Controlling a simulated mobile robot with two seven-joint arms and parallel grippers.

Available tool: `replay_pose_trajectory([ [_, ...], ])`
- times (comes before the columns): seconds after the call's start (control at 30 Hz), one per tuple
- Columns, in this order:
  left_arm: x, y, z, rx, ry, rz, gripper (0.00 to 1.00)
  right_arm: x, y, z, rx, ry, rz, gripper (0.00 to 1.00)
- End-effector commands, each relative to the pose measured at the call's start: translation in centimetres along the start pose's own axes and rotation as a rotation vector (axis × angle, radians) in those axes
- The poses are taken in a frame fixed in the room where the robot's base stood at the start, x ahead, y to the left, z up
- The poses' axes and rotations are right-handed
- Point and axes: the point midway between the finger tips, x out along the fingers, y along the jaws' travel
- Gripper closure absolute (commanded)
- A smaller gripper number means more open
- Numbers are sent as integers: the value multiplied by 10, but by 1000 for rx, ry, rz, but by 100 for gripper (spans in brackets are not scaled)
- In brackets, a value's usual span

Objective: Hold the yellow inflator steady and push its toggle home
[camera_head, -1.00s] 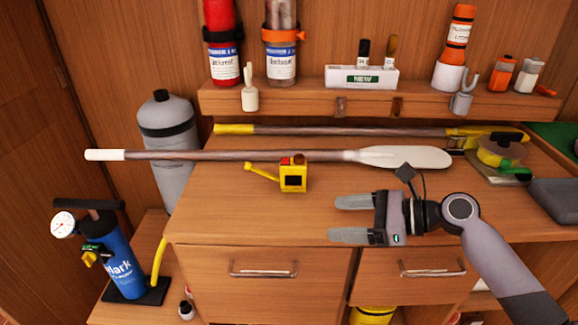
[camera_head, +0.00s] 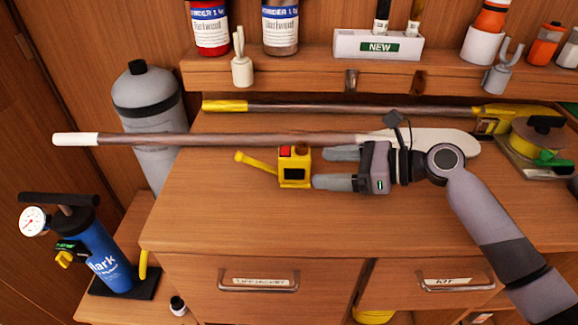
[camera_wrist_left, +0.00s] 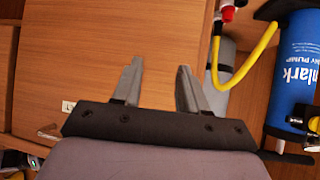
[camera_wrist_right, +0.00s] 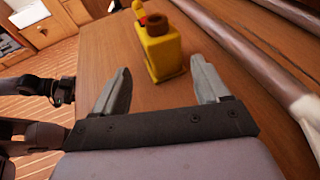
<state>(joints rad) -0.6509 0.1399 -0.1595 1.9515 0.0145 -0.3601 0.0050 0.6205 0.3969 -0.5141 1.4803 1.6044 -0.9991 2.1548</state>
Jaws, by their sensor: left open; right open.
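The yellow inflator (camera_head: 295,172) stands upright on the wooden counter, with a red part and a brown part on top and a yellow lever-like arm (camera_head: 258,164) reaching out to its left. My right gripper (camera_head: 322,168) is open just right of the inflator, its fingers pointing at it. In the right wrist view the inflator (camera_wrist_right: 160,50) stands just beyond the open fingertips, not clearly between them. Which part is the toggle I cannot tell for sure. My left gripper (camera_wrist_left: 160,75) is open and empty above wood in the left wrist view; it is outside the head view.
A long paddle (camera_head: 230,140) lies just behind the inflator, and a second pole (camera_head: 350,108) lies farther back. A blue pump (camera_head: 105,258) stands lower left, beside a grey cylinder (camera_head: 150,105). The counter front is clear.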

Motion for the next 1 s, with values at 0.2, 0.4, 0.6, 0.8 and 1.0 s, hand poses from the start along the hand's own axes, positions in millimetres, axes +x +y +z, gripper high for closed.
replay_pose_trajectory([
  [0.2,8,5,6,-13,-5,13,57,34,0,1,2,-1,2,26],
  [0.4,3,6,-5,-7,11,15,57,56,0,2,1,-1,2,26],
  [0.6,3,4,-2,-3,5,11,57,66,0,1,0,-1,1,26],
  [0.8,4,0,-1,-2,4,3,57,68,0,0,-1,0,0,26],
  [1.0,4,0,-1,-1,4,2,57,67,0,0,-1,0,0,58],
])
